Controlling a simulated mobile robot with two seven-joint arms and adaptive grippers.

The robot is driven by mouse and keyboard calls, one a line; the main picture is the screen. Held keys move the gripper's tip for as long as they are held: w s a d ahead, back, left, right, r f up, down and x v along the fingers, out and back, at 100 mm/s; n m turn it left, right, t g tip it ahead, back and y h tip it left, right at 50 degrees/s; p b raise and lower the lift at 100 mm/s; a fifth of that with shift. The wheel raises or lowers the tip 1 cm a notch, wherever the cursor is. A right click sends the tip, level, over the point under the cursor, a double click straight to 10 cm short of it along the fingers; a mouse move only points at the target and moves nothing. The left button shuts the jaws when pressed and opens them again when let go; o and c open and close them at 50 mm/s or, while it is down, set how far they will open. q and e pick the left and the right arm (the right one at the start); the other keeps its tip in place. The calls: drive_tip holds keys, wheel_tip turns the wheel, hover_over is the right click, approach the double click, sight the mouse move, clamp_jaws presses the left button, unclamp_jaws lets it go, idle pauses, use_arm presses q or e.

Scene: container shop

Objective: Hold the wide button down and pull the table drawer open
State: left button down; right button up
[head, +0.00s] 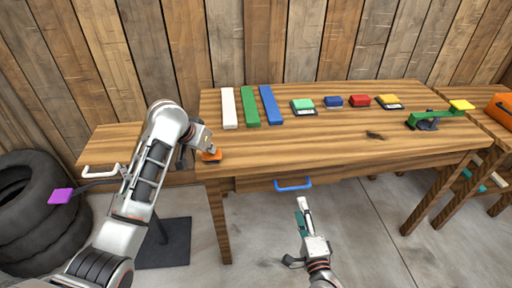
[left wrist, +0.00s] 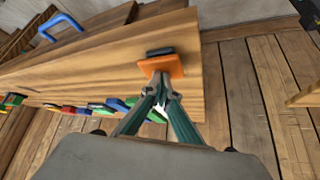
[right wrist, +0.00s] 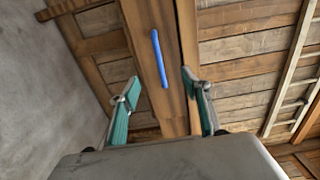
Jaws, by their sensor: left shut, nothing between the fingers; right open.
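A wide orange button (head: 211,155) on a dark base sits at the near left corner of the wooden table (head: 345,140); it also shows in the left wrist view (left wrist: 161,65). My left gripper (left wrist: 160,88) is shut and empty, its tips at the button's edge; I cannot tell whether they press it. The table drawer (head: 262,184) under the tabletop looks closed and has a blue handle (head: 293,184). My right gripper (head: 303,205) is open and empty, below and in front of the handle. In the right wrist view the blue handle (right wrist: 159,58) lies ahead between the fingers, apart from them.
White, green and blue bars (head: 250,106) and several small coloured buttons (head: 333,102) stand along the table's back. A green lever (head: 436,118) with a yellow end is at the right. A side table with a white handle (head: 101,171) and tires (head: 35,215) are left. Floor before the drawer is clear.

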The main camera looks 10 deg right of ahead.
sight(294, 187)
drive_tip(key=o, duration=1.5)
drive_tip(key=shift+n, duration=0.3)
drive_tip(key=shift+c, duration=0.2)
drive_tip(key=w+n, duration=0.3)
drive_tip(key=n, duration=0.2)
drive_tip(key=w+n, duration=0.3)
drive_tip(key=n, duration=0.3)
drive_tip(key=w+n, duration=0.4)
drive_tip(key=n, duration=0.2)
